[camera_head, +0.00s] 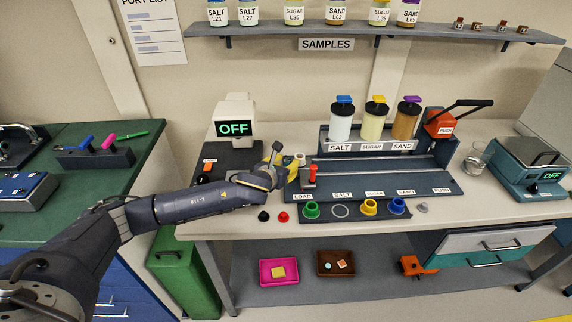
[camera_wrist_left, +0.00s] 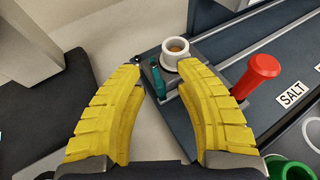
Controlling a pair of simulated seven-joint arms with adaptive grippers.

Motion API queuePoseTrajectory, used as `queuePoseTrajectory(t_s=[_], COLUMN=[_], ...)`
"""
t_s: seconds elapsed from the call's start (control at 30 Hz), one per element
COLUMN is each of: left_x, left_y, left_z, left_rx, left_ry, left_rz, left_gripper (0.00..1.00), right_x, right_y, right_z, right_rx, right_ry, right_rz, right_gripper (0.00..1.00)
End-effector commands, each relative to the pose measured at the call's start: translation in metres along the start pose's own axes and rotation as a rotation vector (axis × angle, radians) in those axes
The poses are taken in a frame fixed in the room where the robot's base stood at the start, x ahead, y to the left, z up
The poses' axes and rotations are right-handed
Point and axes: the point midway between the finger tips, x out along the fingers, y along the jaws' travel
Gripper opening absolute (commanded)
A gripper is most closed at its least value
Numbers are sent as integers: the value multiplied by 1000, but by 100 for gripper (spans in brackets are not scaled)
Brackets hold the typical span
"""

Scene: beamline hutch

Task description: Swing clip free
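My left gripper (camera_head: 285,172) reaches in from the left to the left end of the dark rail unit (camera_head: 390,181). In the left wrist view its two yellow fingers (camera_wrist_left: 160,100) are spread apart with nothing gripped. A small teal lever (camera_wrist_left: 158,80), which looks like the clip, stands beyond and between the fingertips, apart from them as far as I can tell. Right behind it is a white cup (camera_wrist_left: 175,52) with brown contents; it also shows in the head view (camera_head: 300,159). I cannot make out the clip in the head view. My right gripper is not in view.
A red knob (camera_head: 311,172) stands just right of the left gripper; it also shows in the left wrist view (camera_wrist_left: 262,68). Coloured rings, including a green one (camera_head: 311,210), sit along the front.

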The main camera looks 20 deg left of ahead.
Motion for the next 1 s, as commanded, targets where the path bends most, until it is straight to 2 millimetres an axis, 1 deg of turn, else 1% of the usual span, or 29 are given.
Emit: queuePoseTrajectory(t_s=[0.1,0.13,0.43,0.8,1.0], left_x=[0,0,0,0,1], left_y=[0,0,0,0,-6], left_z=[0,0,0,0,0], left_rx=[0,0,0,-1,-31], left_ry=[0,0,0,0,1], left_rz=[0,0,0,3,67], left_gripper=[33,35,0,0,0], right_x=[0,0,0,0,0], right_y=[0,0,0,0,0], right_z=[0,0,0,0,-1], right_rx=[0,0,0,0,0], right_ry=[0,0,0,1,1], right_rz=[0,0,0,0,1], right_gripper=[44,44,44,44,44])
